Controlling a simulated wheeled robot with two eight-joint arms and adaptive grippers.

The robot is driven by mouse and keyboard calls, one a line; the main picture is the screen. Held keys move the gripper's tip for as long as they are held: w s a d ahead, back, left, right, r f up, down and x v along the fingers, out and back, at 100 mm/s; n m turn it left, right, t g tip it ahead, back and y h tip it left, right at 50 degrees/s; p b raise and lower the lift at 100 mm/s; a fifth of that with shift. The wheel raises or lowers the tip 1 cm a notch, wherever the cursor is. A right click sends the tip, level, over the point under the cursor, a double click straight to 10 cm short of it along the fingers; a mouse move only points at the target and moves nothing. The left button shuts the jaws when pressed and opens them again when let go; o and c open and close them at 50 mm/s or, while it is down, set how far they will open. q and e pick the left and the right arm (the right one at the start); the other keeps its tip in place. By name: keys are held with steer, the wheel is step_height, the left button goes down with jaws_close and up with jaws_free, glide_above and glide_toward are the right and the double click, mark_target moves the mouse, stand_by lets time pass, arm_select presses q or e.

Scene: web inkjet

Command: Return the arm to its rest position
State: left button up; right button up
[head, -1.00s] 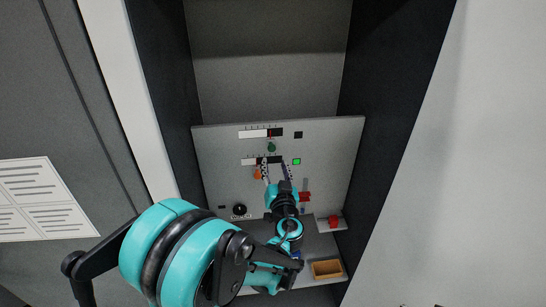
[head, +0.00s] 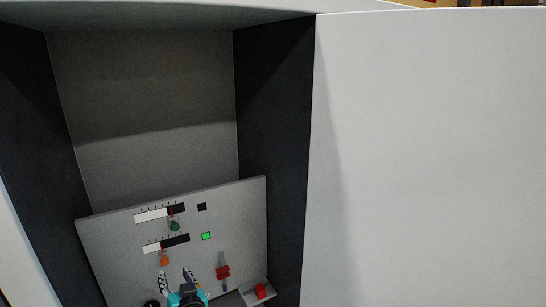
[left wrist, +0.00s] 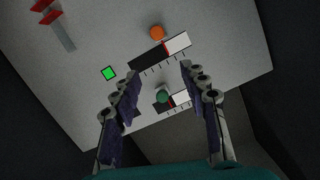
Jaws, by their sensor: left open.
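My left gripper (head: 176,281) shows at the bottom of the head view, in front of the grey control panel (head: 110,238). Its two fingers are apart with nothing between them. In the left wrist view the fingers (left wrist: 160,85) frame the panel, with the green knob (left wrist: 162,96) seen between them; they look clear of it. The orange knob (head: 165,260) and the green knob (head: 174,226) sit below their black-and-white scales. Most of my left arm is out of the head view, and my right gripper is not seen.
A green-lit square (head: 206,236) and a dark square (head: 202,207) are on the panel. A red lever (head: 223,271) and a red block (head: 261,291) are at its lower right. Dark recess walls (head: 270,150) flank the panel. A white wall (head: 420,160) fills the right.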

arm_select(q)
steer(key=s+d+f+g+h+b, duration=0.1)
steer(key=s+f+g+h+b, duration=0.1)
steer(key=s+f+b, duration=0.4)
steer(key=s+f+g+h+b, duration=0.1)
steer(key=s+f+b, duration=0.2)
steer(key=f, duration=0.6)
steer(key=s+d+f+m+g+h+b, duration=0.2)
steer(key=s+d+f+h+b, duration=0.4)
steer(key=s+d+f+b, duration=0.3)
step_height(320, 180, down, 3)
steer(key=shift+s+d+r+m+g, duration=0.1)
steer(key=shift+s+d+m+g, duration=0.25)
steer(key=shift+s+m, duration=0.45)
stand_by(1.8)
